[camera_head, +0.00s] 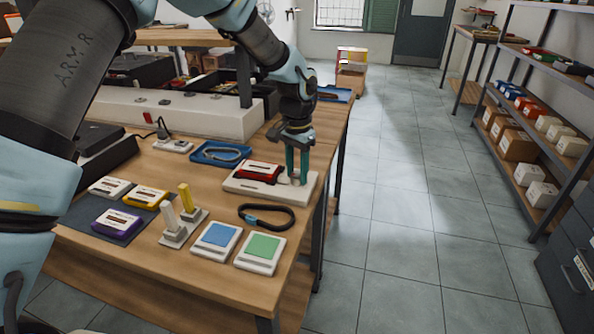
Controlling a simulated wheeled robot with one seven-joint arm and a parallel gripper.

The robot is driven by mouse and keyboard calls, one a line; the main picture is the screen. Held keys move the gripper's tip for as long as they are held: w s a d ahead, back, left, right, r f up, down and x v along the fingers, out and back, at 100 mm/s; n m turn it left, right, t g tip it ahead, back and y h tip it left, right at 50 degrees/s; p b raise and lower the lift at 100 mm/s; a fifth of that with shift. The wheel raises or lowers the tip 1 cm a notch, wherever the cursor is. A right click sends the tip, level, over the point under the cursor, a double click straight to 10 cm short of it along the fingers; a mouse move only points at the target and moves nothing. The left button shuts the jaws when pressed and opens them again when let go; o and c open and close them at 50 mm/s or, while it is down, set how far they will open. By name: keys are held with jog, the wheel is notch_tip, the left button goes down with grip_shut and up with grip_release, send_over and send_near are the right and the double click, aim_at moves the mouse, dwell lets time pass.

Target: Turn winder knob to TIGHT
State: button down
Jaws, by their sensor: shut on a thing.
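The winder is a cream board (240,187) on the wooden workbench, with a red cassette-like block (259,172) on its left part. My gripper (297,180) points down over the board's right end, with its green fingers around a small pale knob (295,182). The fingers are closed on the knob and hide most of it. Any TIGHT marking and the knob's angle cannot be made out.
A black loop strap (267,217), blue pad (215,243) and green pad (261,252) lie in front of the board. A blue tray (219,153) sits behind-left. Cassettes lie on a dark mat (78,214) at left. Open floor lies to the right.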

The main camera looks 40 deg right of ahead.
aim_at(297, 174)
dwell(0.3)
jog(key=shift+c, duration=2.1)
grip_release()
notch_tip(297, 174, up, 11)
jog(key=b, duration=0.2)
jog(key=shift+f, duration=0.1)
